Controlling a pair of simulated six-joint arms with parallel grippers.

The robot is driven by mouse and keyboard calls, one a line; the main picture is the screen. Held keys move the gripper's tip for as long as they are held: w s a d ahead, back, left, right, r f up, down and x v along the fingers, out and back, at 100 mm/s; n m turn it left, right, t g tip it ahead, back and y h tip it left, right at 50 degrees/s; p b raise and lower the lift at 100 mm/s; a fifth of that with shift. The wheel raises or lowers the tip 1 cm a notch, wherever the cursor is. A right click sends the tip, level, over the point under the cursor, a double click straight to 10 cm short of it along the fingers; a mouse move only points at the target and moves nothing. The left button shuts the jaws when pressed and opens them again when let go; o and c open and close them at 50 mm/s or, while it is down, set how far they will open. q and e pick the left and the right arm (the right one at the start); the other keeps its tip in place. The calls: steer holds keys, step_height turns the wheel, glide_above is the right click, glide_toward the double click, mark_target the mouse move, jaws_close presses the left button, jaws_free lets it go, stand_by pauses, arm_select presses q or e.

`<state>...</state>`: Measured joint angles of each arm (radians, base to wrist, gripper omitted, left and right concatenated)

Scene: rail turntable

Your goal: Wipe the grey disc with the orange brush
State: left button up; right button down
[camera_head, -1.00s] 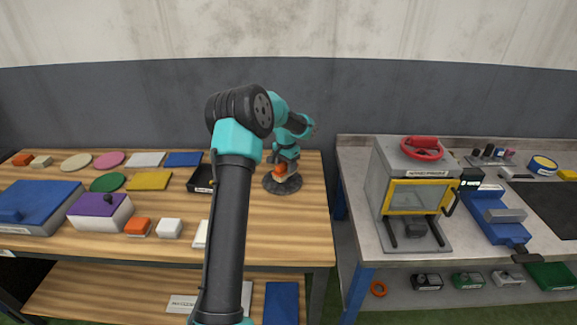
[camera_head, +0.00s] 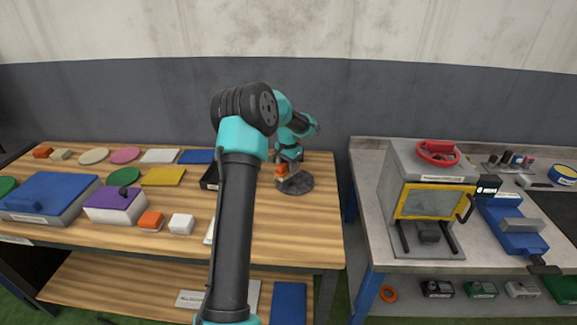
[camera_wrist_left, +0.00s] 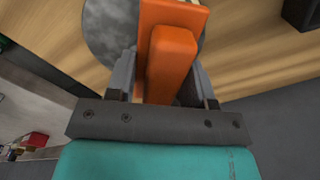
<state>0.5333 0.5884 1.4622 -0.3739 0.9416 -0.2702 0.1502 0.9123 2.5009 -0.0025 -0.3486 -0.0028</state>
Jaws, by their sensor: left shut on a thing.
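The orange brush (camera_head: 281,170) is held in my left gripper (camera_head: 286,158) at the back right of the wooden table. In the left wrist view the orange brush (camera_wrist_left: 170,62) stands between the two fingers of my left gripper (camera_wrist_left: 163,82), which is shut on its handle. The grey disc (camera_head: 300,185) lies flat on the table under the brush. The brush is over the left part of the disc. The grey disc also shows in the left wrist view (camera_wrist_left: 104,35), partly hidden by the brush. Whether the brush touches the disc I cannot tell. My right gripper is not in view.
A black tray (camera_head: 209,178) lies just left of the disc, partly behind my arm. Coloured pads, a purple-topped box (camera_head: 116,205) and a blue box (camera_head: 50,194) fill the table's left. The table right of the disc is clear. A grey bench (camera_head: 385,258) stands further right.

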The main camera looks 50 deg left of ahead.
mark_target(301, 180)
arm_select(q)
steer(key=shift+w+d+f, duration=0.1)
steer(key=shift+w+d, duration=1.65)
steer(key=shift+w, duration=0.1)
steer(key=shift+s+a, duration=1.85)
steer(key=shift+s, duration=0.05)
steer(key=shift+w+d, duration=1.85)
steer(key=shift+w, duration=0.05)
